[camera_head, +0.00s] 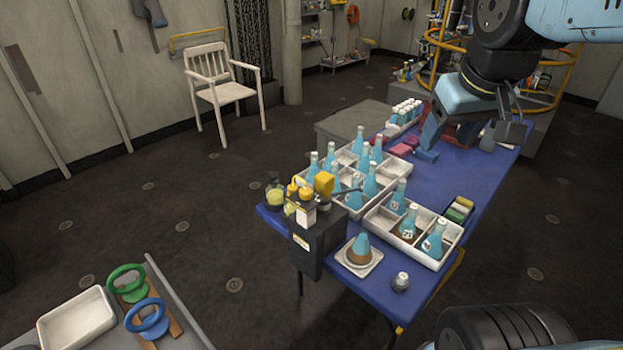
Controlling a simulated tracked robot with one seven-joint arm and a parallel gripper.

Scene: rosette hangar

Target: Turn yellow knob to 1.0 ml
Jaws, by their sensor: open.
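A dark grey dispenser box (318,242) stands at the near left corner of the blue table. It has a yellow block-shaped part (323,183) on top, which looks like the yellow knob, and smaller rounded yellow parts (304,192) to its left. I cannot tell for sure which is the knob, and no volume marks are readable. A dark lever reaches right from the top. My gripper (472,138) hangs over the far right part of the table, its fingers apart and nothing visible between them. It is well away from the dispenser.
White trays (447,262) with several blue bottles stand right of and behind the dispenser. A blue-topped flask (361,247) on a white dish and a small capped jar (400,282) sit in front. The table's right middle (440,185) is clear.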

